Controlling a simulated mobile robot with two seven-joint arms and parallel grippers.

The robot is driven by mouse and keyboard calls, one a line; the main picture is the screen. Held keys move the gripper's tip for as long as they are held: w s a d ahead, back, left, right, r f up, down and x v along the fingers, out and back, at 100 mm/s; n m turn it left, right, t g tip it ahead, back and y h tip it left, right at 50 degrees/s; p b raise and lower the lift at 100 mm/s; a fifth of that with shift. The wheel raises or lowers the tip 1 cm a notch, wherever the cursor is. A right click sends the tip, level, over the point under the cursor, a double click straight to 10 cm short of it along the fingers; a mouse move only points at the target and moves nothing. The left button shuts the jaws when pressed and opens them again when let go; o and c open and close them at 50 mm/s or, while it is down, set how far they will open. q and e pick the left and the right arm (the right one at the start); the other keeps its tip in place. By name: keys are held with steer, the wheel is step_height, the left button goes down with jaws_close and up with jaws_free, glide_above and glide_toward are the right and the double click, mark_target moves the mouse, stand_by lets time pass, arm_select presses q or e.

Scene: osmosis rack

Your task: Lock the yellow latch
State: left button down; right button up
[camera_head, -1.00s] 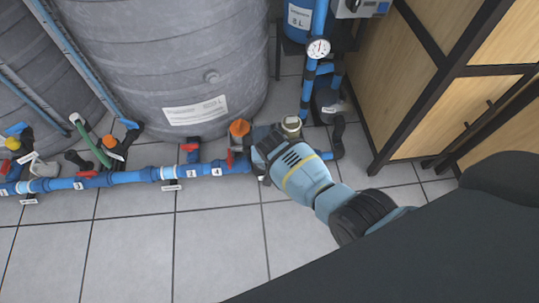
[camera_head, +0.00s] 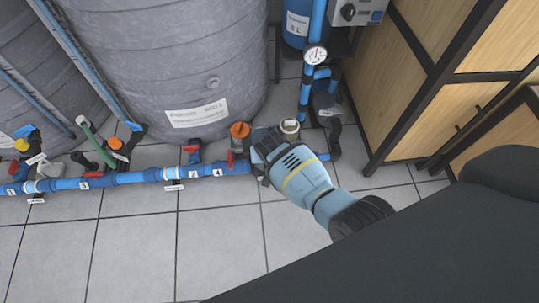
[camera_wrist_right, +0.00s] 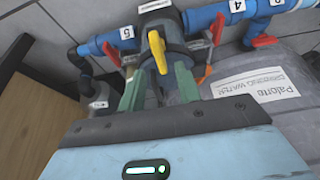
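The yellow latch (camera_wrist_right: 157,52) shows in the right wrist view, on a dark fitting on the blue pipe (camera_wrist_right: 205,17) between labels 5 and 4. Its handle points toward my wrist camera. My right gripper (camera_wrist_right: 158,88) has its two greenish fingers apart, one on each side of the latch. I see a gap between the fingers and the latch, but cannot tell whether either finger touches the fitting. In the head view my right gripper (camera_head: 262,150) is at the right part of the blue pipe and hides the latch. My left gripper is not in view.
Red valve levers (camera_head: 231,160) and an orange cap (camera_head: 240,130) sit just left of my gripper. A large grey tank (camera_head: 165,60) stands behind the pipe. A wooden cabinet (camera_head: 425,95) stands at the right. The tiled floor (camera_head: 130,240) in front is clear.

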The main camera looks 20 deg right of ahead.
steer(key=shift+p+v, duration=0.8)
steer(key=shift+v, duration=0.85)
